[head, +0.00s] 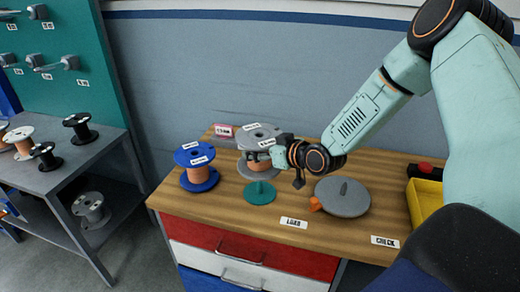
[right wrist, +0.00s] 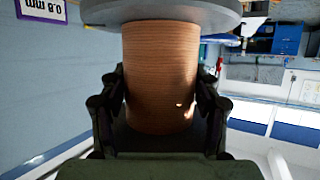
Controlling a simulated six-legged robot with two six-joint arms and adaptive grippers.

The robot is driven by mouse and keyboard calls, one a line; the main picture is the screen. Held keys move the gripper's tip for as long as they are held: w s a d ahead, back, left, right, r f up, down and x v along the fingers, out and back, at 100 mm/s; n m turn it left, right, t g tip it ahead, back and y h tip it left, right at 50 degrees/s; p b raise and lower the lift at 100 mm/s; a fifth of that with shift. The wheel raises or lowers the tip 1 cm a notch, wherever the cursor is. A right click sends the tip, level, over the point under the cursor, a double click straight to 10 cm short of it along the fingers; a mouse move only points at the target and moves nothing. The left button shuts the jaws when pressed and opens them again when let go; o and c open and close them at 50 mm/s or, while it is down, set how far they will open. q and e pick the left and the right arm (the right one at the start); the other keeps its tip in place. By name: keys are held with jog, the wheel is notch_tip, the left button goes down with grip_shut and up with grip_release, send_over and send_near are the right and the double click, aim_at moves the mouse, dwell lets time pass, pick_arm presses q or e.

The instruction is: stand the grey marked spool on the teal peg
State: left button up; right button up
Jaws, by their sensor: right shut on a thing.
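The grey spool (head: 258,136) with copper-coloured winding carries white labels on its top flange. It is upright at the back of the wooden bench, just behind the teal peg (head: 260,192). My right gripper (head: 268,155) reaches in from the right and is shut on the spool. In the right wrist view the winding (right wrist: 160,75) sits between the two fingers, under the grey flange (right wrist: 165,12). I cannot tell whether the spool's lower flange touches the bench. The teal peg stands on a round teal base, with nothing on it. My left gripper is not in view.
A blue spool (head: 196,166) stands left of the peg. A yellow bin (head: 425,200) is at the right edge. A grey side table (head: 75,160) holds several spools.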

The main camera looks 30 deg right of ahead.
jog(key=shift+f, duration=0.15)
jog(key=shift+f+b, duration=0.35)
jog(key=shift+b, duration=0.05)
jog(key=shift+f+b, duration=0.55)
jog(key=shift+f, duration=0.15)
jog(key=shift+f, duration=0.2)
jog(key=shift+f, duration=0.2)
dwell(0.5)
jog(key=shift+f+b, duration=0.35)
jog(key=shift+b, duration=0.1)
jog(key=shift+f, duration=0.35)
jog(key=shift+f+b, duration=0.6)
jog(key=shift+b, duration=0.1)
jog(key=shift+f, duration=0.2)
dwell(0.3)
